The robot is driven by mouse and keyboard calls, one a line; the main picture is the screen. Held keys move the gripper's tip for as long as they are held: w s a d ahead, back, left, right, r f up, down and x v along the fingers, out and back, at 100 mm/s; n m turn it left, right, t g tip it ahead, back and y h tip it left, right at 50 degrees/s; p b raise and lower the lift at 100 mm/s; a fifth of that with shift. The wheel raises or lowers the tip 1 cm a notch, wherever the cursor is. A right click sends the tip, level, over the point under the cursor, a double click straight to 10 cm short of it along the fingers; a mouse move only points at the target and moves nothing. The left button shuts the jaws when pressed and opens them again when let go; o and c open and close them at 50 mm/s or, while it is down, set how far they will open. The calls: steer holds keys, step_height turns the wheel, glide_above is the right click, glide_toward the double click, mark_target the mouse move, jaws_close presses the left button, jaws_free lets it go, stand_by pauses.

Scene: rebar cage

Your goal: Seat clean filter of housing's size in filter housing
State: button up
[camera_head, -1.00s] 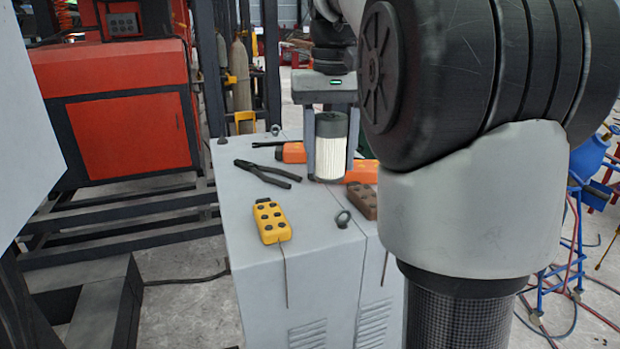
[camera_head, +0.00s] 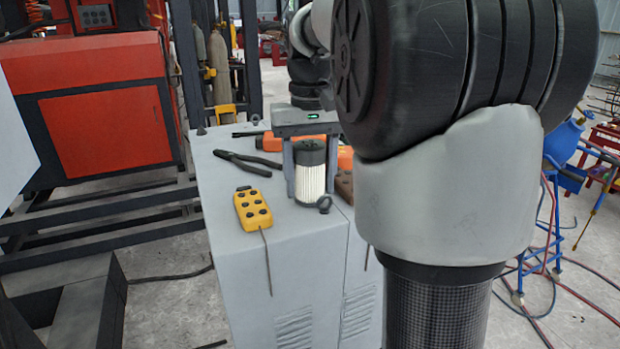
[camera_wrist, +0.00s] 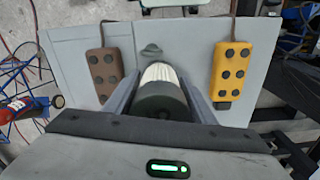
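A filter (camera_head: 311,180) with off-white pleats and a dark end cap is upright between the fingers of my gripper (camera_head: 309,168). The gripper is shut on it, above the front part of the grey cabinet top. I cannot tell whether the filter's lower end touches the cabinet. In the wrist view the filter (camera_wrist: 160,92) shows cap first between the two grey fingers (camera_wrist: 160,98). I cannot make out a filter housing in either view.
On the cabinet (camera_head: 225,160) are a yellow pendant (camera_head: 252,208), black pliers (camera_head: 243,162), orange items (camera_head: 272,142) and a brown pendant (camera_wrist: 106,73). A lifting eye (camera_head: 324,204) stands close to the filter. My arm hides the right side.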

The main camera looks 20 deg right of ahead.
steer(key=shift+o, duration=1.4)
